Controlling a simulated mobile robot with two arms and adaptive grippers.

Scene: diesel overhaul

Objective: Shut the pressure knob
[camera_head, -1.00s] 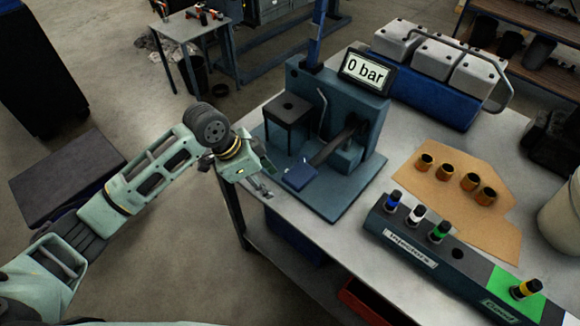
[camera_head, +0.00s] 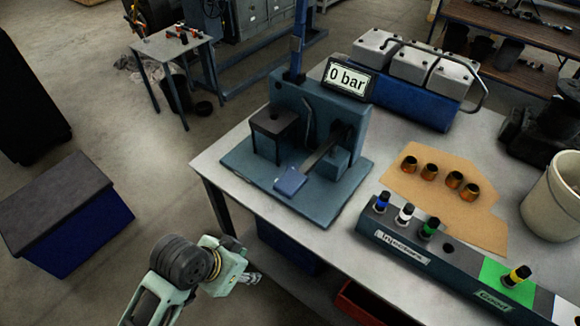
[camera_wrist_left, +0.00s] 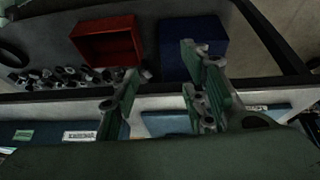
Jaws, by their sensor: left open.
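The blue-grey test stand (camera_head: 262,88) stands on the table's left part, with a display (camera_head: 347,79) reading 0 bar. A dark round part, maybe the pressure knob (camera_head: 341,130), sits on its front at the right; its setting cannot be told. A lever with a blue pad (camera_head: 290,181) sticks out in front of it. My left gripper (camera_head: 252,278) is off the table's front left edge, below and in front of the stand, touching nothing I can see. In the left wrist view its fingers (camera_wrist_left: 165,100) are apart and empty. My right gripper is not in view.
An injector rack (camera_head: 400,247) lies along the table's front right. Several brass sleeves lie on brown cardboard (camera_head: 402,190) behind it. A white bucket (camera_head: 552,198) stands at right. A red bin (camera_wrist_left: 105,42) and blue bin (camera_wrist_left: 222,42) show in the wrist view.

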